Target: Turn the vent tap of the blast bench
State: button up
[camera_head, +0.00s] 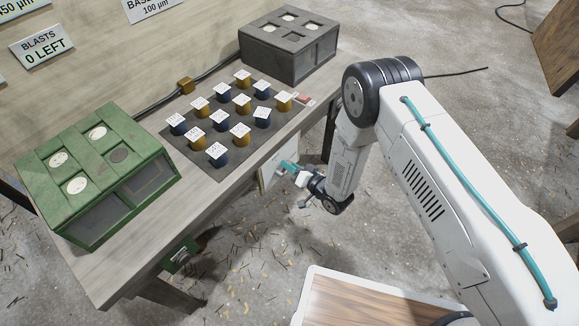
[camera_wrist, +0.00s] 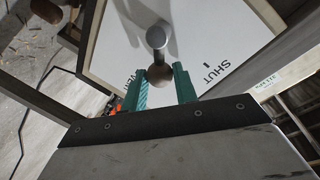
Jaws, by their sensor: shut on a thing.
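The vent tap (camera_wrist: 157,42) shows in the wrist view as a grey metal lever with a round brownish knob (camera_wrist: 160,76). It stands in front of a white plate (camera_wrist: 225,40) lettered "SHUT", with other lettering partly hidden behind my gripper. My gripper (camera_wrist: 160,82) has teal fingers shut on the knob, one on each side. In the head view my gripper (camera_head: 288,166) is at the front side of the bench (camera_head: 225,180), against the white plate (camera_head: 268,172). The tap itself is hidden there.
A green box (camera_head: 165,172) with round lids and a dark grey box (camera_head: 325,52) stand on the bench. Between them, several blue and yellow labelled cups (camera_head: 217,155) sit on a dark mat. The floor right of the bench is mostly clear.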

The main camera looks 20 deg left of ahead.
jog(key=shift+w+d+f+m+g, duration=0.2)
jog(key=shift+f+m, duration=0.25)
jog(key=shift+m, duration=0.5)
jog(key=shift+w+a+f+m+g, duration=0.15)
jog(key=shift+f+m+g, duration=0.25)
jog(key=shift+m, duration=0.6)
jog(key=shift+w+d+f+m+g, duration=0.2)
jog(key=shift+f+m, duration=0.25)
jog(key=shift+m, duration=0.5)
jog(key=o, duration=1)
jog(key=shift+c, duration=0.2)
jog(key=shift+d, duration=0.1)
jog(key=v, duration=0.7)
jog(key=shift+d, duration=0.3)
jog(key=shift+s, duration=0.15)
